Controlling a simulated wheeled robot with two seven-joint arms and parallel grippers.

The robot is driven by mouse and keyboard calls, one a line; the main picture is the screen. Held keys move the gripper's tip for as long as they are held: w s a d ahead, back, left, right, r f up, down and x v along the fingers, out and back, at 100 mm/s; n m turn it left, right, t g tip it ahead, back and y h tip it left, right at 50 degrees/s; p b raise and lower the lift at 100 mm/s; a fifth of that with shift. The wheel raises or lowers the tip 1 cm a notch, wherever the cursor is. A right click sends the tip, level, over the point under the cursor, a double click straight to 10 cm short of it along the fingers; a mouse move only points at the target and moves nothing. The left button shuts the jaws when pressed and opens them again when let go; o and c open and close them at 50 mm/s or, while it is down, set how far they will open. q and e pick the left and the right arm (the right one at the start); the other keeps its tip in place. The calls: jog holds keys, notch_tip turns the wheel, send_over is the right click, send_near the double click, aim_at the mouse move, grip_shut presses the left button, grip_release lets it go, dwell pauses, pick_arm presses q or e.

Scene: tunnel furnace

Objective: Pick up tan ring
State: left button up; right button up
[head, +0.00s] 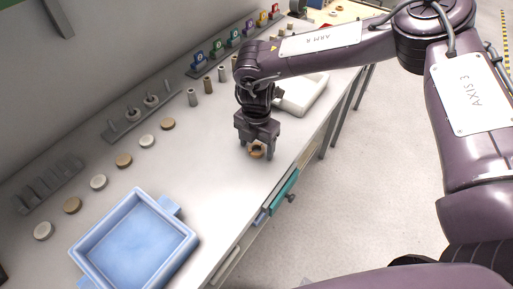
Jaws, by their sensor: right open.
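The tan ring (256,152) lies on the bench near its front edge, in the middle of the head view. My right gripper (256,151) points down over the ring, its jaws open with a finger on each side of it. The gripper covers the ring's upper part, so I cannot tell whether the fingers touch it. My left gripper does not show.
A blue tray (186,243) stands on the bench at lower left. A row of tan and white discs (124,160) lies behind it. A white tray (308,98) sits behind my right arm. A teal drawer (283,191) sticks out below the bench edge.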

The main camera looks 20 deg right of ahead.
jog(key=c, duration=1.1)
jog(key=shift+o, duration=0.2)
jog(key=shift+r, duration=0.15)
